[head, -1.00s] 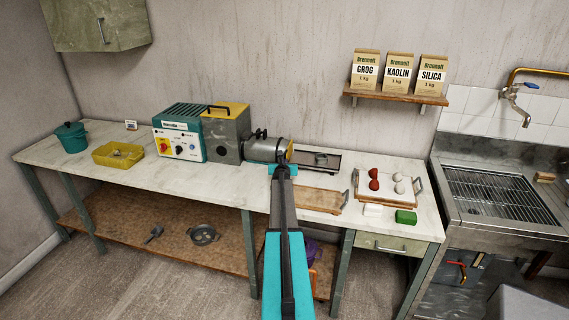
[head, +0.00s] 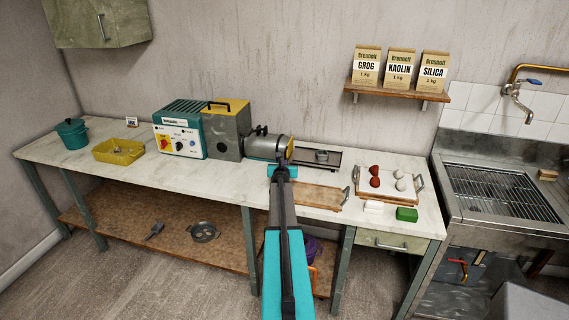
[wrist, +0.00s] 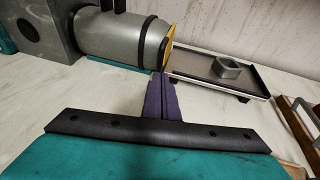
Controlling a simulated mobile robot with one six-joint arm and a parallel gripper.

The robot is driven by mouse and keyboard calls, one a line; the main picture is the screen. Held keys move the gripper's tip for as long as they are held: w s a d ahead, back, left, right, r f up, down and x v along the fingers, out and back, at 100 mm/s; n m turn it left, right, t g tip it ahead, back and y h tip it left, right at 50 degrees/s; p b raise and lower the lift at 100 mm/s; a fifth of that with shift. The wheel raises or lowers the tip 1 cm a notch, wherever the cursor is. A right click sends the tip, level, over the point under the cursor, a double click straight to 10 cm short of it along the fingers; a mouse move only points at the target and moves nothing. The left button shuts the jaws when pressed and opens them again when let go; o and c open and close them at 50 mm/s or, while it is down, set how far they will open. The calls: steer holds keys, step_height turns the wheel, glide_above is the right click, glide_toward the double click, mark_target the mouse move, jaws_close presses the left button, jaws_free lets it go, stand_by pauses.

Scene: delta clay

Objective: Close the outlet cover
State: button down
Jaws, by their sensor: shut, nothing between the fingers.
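The outlet cover (head: 290,149) is a yellow plate at the right end of the grey machine barrel (head: 262,148). In the wrist view the cover (wrist: 168,48) shows nearly edge-on at the barrel's mouth (wrist: 152,45); I cannot tell whether it sits flush. My gripper (wrist: 161,76) has purple fingers, shut together and empty. Their tips are just below and in front of the cover's lower end in the wrist view; I cannot tell whether they touch it.
A long dark-edged tray (wrist: 215,69) with a small grey block (wrist: 229,67) lies right of the outlet. A wooden board (head: 318,198) and a tray of red and white balls (head: 383,200) are farther right. The bench front (head: 205,185) left of my arm is clear.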

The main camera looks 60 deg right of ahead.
steer(key=v, duration=0.9)
steer(key=shift+b, duration=0.35)
steer(key=shift+s+a, duration=0.1)
steer(key=shift+s, duration=0.05)
stand_by(0.3)
steer(key=w+a+f+m+g+y, duration=0.15)
steer(key=w+a+f+m, duration=0.25)
steer(key=a, duration=0.8)
steer(key=w+a+f+m+y, duration=0.3)
steer(key=w+a+f+m, duration=0.15)
steer(key=a, duration=0.75)
steer(key=w+a+f+m+y, duration=0.25)
steer(key=a+f+m, duration=0.2)
steer(key=a, duration=0.65)
steer(key=s+a+f+m+g+y, duration=0.2)
steer(key=s+a+f+m, duration=0.15)
steer(key=a, duration=1.05)
steer(key=s+a+f+m+g+y, duration=0.2)
steer(key=s+a+m, duration=0.2)
steer(key=a, duration=0.9)
steer(key=s+a+f+m+g+y, duration=0.2)
steer(key=s+a+m, duration=0.2)
steer(key=a, duration=1)
steer(key=s+f+g+b, duration=0.4)
steer(key=s+f+g, duration=0.1)
steer(key=s+f, duration=1.7)
steer(key=shift+s+d+n, duration=0.15)
steer(key=shift+s+n, duration=0.2)
steer(key=shift+s, duration=1.5)
